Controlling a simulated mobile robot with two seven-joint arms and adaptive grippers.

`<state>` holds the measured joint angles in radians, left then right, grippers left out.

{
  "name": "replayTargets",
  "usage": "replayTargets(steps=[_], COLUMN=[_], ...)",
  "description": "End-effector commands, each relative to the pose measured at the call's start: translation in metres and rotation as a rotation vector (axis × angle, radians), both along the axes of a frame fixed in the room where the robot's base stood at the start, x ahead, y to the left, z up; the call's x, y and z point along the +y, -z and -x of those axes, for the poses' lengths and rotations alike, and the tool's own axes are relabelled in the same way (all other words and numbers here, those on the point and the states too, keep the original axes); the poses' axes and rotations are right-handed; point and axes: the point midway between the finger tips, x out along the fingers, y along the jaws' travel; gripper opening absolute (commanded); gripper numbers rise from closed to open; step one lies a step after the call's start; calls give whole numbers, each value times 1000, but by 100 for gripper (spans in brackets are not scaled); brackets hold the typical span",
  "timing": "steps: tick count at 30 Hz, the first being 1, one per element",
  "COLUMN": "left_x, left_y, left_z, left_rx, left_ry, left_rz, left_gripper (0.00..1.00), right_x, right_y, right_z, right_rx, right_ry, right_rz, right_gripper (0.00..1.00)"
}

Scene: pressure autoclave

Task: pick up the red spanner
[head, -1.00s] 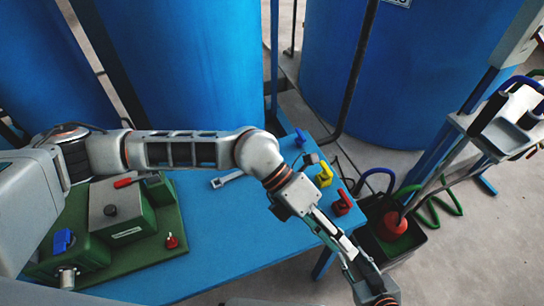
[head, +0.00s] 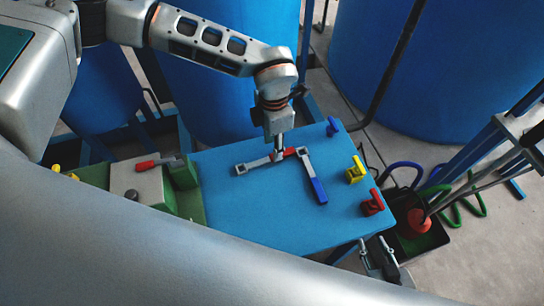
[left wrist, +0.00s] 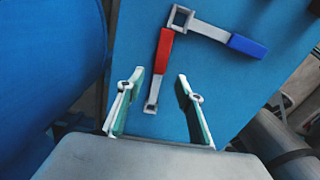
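The red spanner, with a red handle (head: 290,152) and grey shank, lies on the blue table. In the left wrist view its red handle (left wrist: 165,50) points away and its grey end lies between my fingertips in the picture. My left gripper (head: 279,150) is above it and partly hides it in the head view. The left wrist view shows the left gripper (left wrist: 159,78) open, with nothing gripped. The blue-handled spanner (head: 318,190) lies right beside the red handle; whether they touch is unclear. My right gripper (head: 372,244) appears open and empty beyond the table's front right edge.
Yellow (head: 355,170) and red (head: 372,203) valve-like parts line the table's right side, with a blue one (head: 333,126) at the back. A grey-green box (head: 137,188) with a red lever stands left. Blue tanks (head: 430,70) stand behind. The front table is clear.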

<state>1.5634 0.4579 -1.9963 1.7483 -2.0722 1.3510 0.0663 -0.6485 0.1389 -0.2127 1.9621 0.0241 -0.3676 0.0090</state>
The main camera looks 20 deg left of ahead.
Motion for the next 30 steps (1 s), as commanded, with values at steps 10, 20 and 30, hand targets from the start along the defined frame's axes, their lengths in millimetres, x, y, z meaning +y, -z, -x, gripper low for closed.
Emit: replayTargets(steps=[10, 20, 30], left_x=[3, 3, 3], left_y=[45, 46, 46], left_z=[2, 1, 1], left_rx=[2, 2, 1], left_ry=[0, 0, 0], left_rz=[1, 1, 2], left_gripper=[36, 13, 0], right_x=[0, 0, 0], right_y=[1, 1, 1], right_z=[0, 1, 1], right_rx=[1, 2, 2], right_ry=[0, 0, 0], right_rz=[0, 1, 1], right_gripper=[32, 32, 32])
